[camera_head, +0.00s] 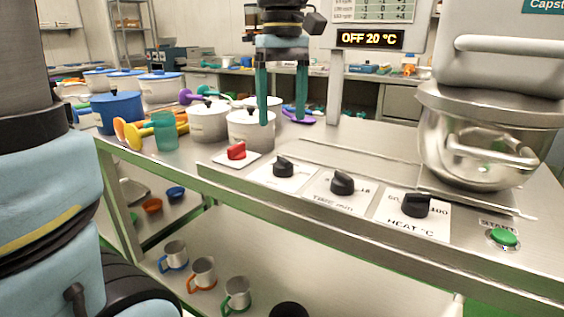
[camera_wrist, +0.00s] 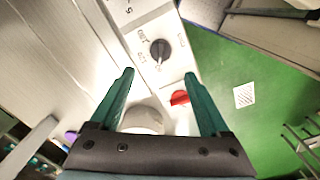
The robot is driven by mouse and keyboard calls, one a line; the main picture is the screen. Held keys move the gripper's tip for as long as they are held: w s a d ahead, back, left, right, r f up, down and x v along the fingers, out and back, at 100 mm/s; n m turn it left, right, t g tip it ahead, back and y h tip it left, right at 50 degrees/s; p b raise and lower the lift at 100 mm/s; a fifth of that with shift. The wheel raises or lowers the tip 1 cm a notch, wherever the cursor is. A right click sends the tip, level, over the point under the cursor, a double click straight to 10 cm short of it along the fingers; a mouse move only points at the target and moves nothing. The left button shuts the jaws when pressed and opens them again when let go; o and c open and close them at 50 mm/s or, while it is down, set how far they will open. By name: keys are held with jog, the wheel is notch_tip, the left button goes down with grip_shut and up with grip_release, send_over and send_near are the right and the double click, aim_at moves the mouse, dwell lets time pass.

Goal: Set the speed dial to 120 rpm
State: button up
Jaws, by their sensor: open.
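The speed dial appears to be the black knob (camera_head: 283,167) on a white plate, second from the left in the head view's front row. Its own lettering is too small to read there. In the wrist view this black knob (camera_wrist: 160,49) sits ahead of the fingertips, with printed numbers beside it; its exact setting is unclear. My gripper (camera_head: 282,118) is open and empty, hanging above and behind the dial row. In the wrist view my gripper (camera_wrist: 159,76) has its two teal fingers spread, apart from the knob.
A red knob (camera_head: 236,151) is left of the dial; the time dial (camera_head: 342,183), heat dial (camera_head: 417,205) and green start button (camera_head: 504,237) are to the right. White pots (camera_head: 250,131) stand behind. A steel bowl (camera_head: 478,150) is at right. The display (camera_head: 370,39) reads OFF 20 °C.

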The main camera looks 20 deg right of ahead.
aim_at(282, 158)
notch_tip(282, 158, down, 9)
jog(key=shift+f+b, duration=0.2)
jog(key=shift+b, duration=0.15)
grip_shut()
dwell(0.7)
